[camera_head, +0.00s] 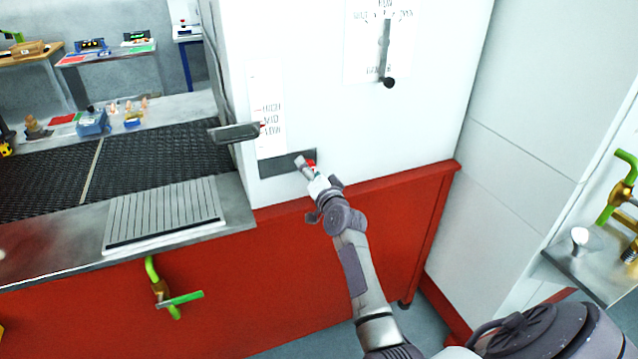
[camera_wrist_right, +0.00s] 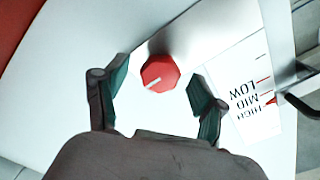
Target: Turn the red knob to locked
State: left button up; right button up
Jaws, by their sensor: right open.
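The red knob (camera_head: 311,163) sits low on the front of the white cabinet, at the grey plate, mostly hidden by my right gripper (camera_head: 318,173) in the head view. In the right wrist view the red knob (camera_wrist_right: 161,70) is a faceted disc with a white pointer mark toward its lower left. My right gripper (camera_wrist_right: 159,78) is open, with one green-padded finger on each side of the knob. Gaps show between both fingers and the knob, so neither seems to touch it. No locked label is readable. My left gripper is not in view.
A HIGH/MID/LOW scale (camera_head: 268,115) with a grey lever handle (camera_head: 234,133) is left of the knob's upper side. A black-knobbed slide lever (camera_head: 388,82) is higher right. The dark mesh belt (camera_head: 140,158) lies left. A green-handled valve (camera_head: 176,298) juts from the red base.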

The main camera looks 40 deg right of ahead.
jog(key=v, duration=1)
jog(key=s+a+f+n+g+y, duration=0.1)
jog(key=a+f+n+g, duration=0.15)
jog(key=f, duration=0.75)
jog(key=s+a+f+n+g+y, duration=0.15)
jog(key=a+f, duration=0.25)
jog(key=f, duration=0.7)
jog(key=s+a+f+n+g+y, duration=0.1)
jog(key=s+a+f+n+g, duration=0.2)
jog(key=f, duration=0.5)
jog(key=s+a+f+g, duration=0.1)
jog(key=s+a+f, duration=0.2)
jog(key=s+f, duration=0.35)
jog(key=s+a+f+n+g+b, duration=0.1)
jog(key=s+a+f+n+g, duration=0.1)
jog(key=s+f, duration=0.7)
jog(key=s+a+f+n+g, duration=0.2)
jog(key=s+f+n+g, duration=0.1)
jog(key=s+f, duration=0.55)
jog(key=s+f+n+g, duration=0.1)
jog(key=s+f+n, duration=0.1)
jog(key=s, duration=0.8)
jog(key=s+f+n+g, duration=0.1)
jog(key=s+f, duration=0.3)
jog(key=s, duration=0.6)
jog(key=shift+s+n+g, duration=0.2)
jog(key=shift+n+g, duration=0.2)
jog(key=shift+g, duration=0.4)
